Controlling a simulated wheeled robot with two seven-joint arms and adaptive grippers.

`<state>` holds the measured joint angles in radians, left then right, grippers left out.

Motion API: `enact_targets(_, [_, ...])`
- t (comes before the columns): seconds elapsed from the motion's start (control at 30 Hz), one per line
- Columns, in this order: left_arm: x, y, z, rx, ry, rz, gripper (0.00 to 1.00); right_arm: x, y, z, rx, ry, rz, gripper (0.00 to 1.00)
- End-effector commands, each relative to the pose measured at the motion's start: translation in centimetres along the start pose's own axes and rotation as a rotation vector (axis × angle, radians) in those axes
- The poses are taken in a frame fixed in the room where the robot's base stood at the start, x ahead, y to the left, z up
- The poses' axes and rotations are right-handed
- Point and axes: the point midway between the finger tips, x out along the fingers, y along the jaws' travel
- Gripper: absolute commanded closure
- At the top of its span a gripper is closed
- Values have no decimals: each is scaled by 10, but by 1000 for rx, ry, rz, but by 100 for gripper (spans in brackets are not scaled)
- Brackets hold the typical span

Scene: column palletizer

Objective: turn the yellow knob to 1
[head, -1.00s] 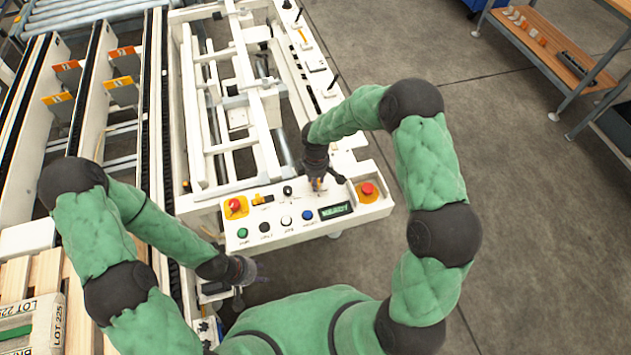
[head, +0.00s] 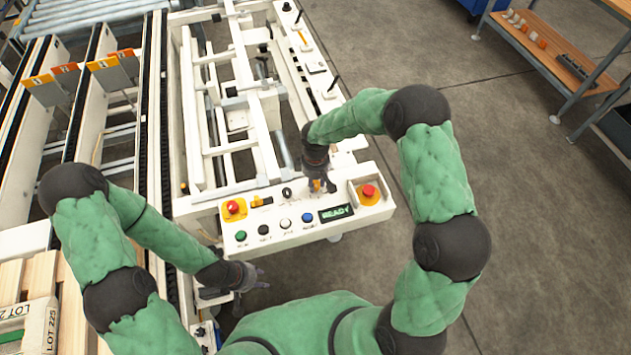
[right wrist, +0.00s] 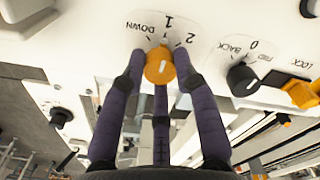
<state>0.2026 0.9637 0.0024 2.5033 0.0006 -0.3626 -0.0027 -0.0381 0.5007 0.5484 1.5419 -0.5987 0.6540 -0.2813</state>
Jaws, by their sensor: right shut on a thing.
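The yellow knob (right wrist: 160,66) is on the white control panel (head: 290,237), with the marks DOWN, 1 and 2 around its far side in the right wrist view. Its white line runs nearly up and down in that view, roughly along the direction of the 1. My right gripper (right wrist: 161,75) is shut on the knob, its purple fingers around the knob's sides and near edge. In the head view the right gripper (head: 319,186) largely hides the knob. My left gripper (head: 252,288) is open and empty, low beside the panel's left end.
A black knob (right wrist: 243,78) marked BACK, 0 and a yellow lock switch (right wrist: 302,94) are beside it. The panel has red stop buttons (head: 369,191), a row of small buttons and a display (head: 336,213) reading READY.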

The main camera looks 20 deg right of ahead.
Motion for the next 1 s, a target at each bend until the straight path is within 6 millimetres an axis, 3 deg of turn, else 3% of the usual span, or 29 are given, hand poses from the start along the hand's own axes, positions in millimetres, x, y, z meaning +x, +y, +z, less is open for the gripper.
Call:
enact_targets(0.17, [0, 0, 0, 0, 0, 0, 60, 0, 0, 0, -1, 0, 0, 100])
enact_targets(0.2, [0, 0, 0, 0, 0, 0, 60, 0, 0, 0, -1, 0, -1, 64])
enact_targets(0.27, [0, 0, 0, 0, 0, 0, 60, 0, 0, 0, -1, 0, -1, 47])
enact_targets(0.67, [0, 0, 0, 0, 0, 0, 60, -3, 0, 0, -1, 1, 1, 46])
enact_targets(0.83, [0, 0, 0, 0, 0, 0, 60, -23, 1, -1, -1, 2, 2, 46])
enact_targets(1.0, [0, 0, 0, 0, 0, 0, 60, -58, 1, -1, -2, 4, 4, 46])
